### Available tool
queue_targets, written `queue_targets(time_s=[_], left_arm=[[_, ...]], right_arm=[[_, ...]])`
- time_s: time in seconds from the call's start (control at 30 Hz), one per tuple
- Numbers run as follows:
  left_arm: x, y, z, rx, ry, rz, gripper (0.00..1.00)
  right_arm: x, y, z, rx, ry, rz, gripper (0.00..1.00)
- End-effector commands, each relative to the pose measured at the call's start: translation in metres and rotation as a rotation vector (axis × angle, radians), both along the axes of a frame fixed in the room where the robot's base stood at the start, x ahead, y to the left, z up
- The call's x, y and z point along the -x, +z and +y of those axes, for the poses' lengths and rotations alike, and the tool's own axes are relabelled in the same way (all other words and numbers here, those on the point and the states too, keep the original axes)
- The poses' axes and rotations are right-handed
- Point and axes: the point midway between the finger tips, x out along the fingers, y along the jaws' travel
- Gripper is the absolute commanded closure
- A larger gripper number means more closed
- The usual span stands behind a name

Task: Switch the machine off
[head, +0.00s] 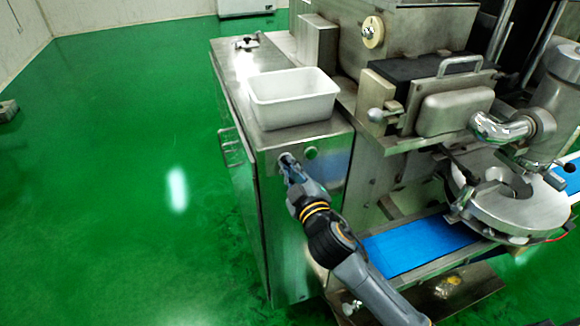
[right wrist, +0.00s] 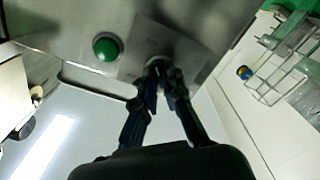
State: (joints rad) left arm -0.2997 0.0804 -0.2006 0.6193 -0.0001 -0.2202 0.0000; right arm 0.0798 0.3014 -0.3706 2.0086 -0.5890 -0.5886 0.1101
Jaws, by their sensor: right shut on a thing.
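The machine's steel cabinet (head: 290,230) stands in the middle of the head view, with a control panel on its front upper edge. My right gripper (head: 289,167) reaches up to the left part of this panel. In the right wrist view its two fingers (right wrist: 162,72) are close together at the tips, around a small greyish knob or switch (right wrist: 160,63) on the panel. The fingers hide most of this knob, so its setting cannot be told. A round green button (right wrist: 106,47) is beside it, also visible in the head view (head: 311,153). My left gripper is not in view.
A white tub (head: 292,110) stands on the cabinet top above the panel. A blue conveyor belt (head: 420,245) and a round steel turntable (head: 500,205) are at the right. A wire rack or handle (head: 230,147) juts from the cabinet's left side.

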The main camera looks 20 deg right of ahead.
Motion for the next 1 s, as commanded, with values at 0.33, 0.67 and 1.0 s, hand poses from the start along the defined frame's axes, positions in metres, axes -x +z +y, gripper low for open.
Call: queue_targets(time_s=[0.33,0.67,1.0], left_arm=[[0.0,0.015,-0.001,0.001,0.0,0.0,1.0],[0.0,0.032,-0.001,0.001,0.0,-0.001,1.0],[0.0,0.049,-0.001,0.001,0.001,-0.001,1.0]], right_arm=[[0.0,0.002,0.0,0.203,-0.001,-0.004,1.0],[0.0,0.002,0.0,0.515,0.0,-0.015,1.0],[0.0,0.002,0.0,0.838,0.001,-0.027,1.0]])
